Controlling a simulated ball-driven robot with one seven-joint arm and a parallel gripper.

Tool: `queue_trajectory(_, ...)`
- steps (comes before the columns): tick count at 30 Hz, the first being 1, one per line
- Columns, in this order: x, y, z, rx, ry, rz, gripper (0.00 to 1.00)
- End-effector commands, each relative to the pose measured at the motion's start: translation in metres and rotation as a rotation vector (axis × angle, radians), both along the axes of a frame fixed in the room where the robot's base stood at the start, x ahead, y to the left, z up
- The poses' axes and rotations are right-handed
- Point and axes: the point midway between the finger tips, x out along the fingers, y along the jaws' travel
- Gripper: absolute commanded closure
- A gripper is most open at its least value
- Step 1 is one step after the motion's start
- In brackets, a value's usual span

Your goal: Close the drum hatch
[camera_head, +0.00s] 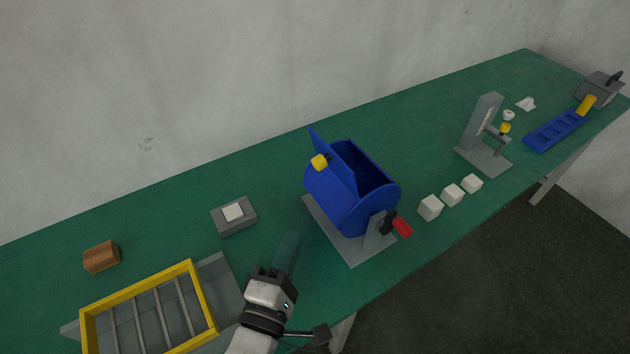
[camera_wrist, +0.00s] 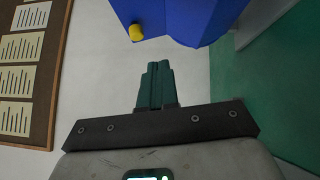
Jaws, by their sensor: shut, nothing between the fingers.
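The blue drum (camera_head: 350,200) stands on a grey base plate in the middle of the green table. Its hatch (camera_head: 332,162) is a blue flap standing up and open at the drum's top, with a yellow knob (camera_head: 319,162) on its left face. The drum's dark inside shows to the right of the flap. A red crank handle (camera_head: 402,227) is at the drum's front right. My gripper (camera_head: 288,243) is left of and in front of the drum, apart from it, shut and empty. In the wrist view, the blue part (camera_wrist: 190,18) and yellow knob (camera_wrist: 136,32) are beyond the fingertips (camera_wrist: 159,68).
White cubes (camera_head: 452,195) stand right of the drum. A grey block with a white pad (camera_head: 234,214) and a wooden block (camera_head: 101,256) lie left. A yellow-framed rack (camera_head: 204,303) is at front left. A grey press (camera_head: 484,135) stands at right.

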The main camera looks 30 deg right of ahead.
Motion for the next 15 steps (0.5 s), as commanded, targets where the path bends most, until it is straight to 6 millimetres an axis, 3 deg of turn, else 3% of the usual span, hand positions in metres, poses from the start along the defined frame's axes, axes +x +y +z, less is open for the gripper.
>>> queue_trajectory(3, 0.001, 0.027, 0.012, -0.082, -0.037, 0.047, 1.0)
queue_trajectory(6, 0.003, 0.032, 0.018, -0.106, -0.049, 0.057, 1.0)
queue_trajectory(15, 0.033, 0.001, 0.028, -0.106, -0.049, 0.052, 1.0)
